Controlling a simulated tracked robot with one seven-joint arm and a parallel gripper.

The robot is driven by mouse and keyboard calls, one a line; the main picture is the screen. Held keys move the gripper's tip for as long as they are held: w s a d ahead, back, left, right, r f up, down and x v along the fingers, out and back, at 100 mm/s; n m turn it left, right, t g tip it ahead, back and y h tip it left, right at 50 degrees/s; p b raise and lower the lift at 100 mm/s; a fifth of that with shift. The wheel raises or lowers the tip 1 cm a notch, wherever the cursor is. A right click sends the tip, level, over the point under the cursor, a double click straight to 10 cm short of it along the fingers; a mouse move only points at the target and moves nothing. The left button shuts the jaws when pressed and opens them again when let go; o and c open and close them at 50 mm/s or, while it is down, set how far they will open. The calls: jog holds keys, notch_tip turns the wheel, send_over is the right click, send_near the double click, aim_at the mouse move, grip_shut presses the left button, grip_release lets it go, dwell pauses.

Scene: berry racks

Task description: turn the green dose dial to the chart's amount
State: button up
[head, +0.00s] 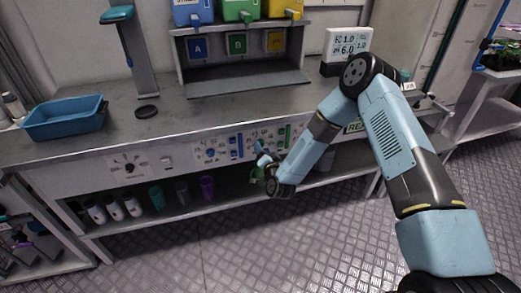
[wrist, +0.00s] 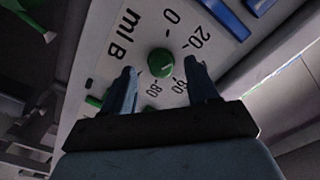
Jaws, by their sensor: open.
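The green dose dial (wrist: 160,62) is a small round knob on a pale panel (wrist: 135,45) marked "ml B", with 0, 20, 60 and 80 legible around it. A faint light mark shows on its lower right; its exact reading is unclear. My gripper (wrist: 162,68) is open, with one finger on each side of the dial in the picture; I cannot tell if they touch it. In the head view my gripper (head: 265,160) is at the bench's front panel and hides the dial. A panel section with small symbols and blue bars (head: 222,150) is left of it, too small to read.
A display (head: 347,45) reading EC 1.0 and pH 6.0 stands on the bench. Blue, green and yellow containers (head: 240,9) sit on a shelf above A and B labels. A blue tray (head: 65,118) is at left. Cups (head: 158,196) stand on the lower shelf.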

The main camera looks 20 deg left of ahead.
jog(key=v, duration=1.2)
jog(key=shift+s, duration=0.4)
jog(key=shift+w+d, duration=0.1)
jog(key=w+d+r+n+g+h, duration=0.1)
jog(key=w+d+r+n+g, duration=0.2)
jog(key=r, duration=0.4)
jog(key=w+d+r+n, duration=0.2)
jog(key=w+r, duration=0.4)
jog(key=s+d+r+g+h, duration=0.1)
jog(key=s+d+r+h, duration=0.2)
jog(key=d+r, duration=0.65)
jog(key=s+d+r+g+h, duration=0.2)
jog(key=s+d+r+h, duration=0.1)
jog(key=d+r, duration=0.7)
jog(key=s+d+r+g+h, duration=0.1)
jog(key=s+d+r, duration=0.3)
jog(key=s, duration=0.5)
jog(key=s+d+r+m+g, duration=0.1)
jog(key=s+d+r, duration=0.2)
jog(key=s, duration=0.5)
jog(key=s+d+r+m+g+h, duration=0.1)
jog(key=s+d+r, duration=0.3)
jog(key=s, duration=0.5)
jog(key=shift+s+d+r+g+h, duration=0.3)
jog(key=shift+s+d+r, duration=0.1)
jog(key=shift+d, duration=0.3)
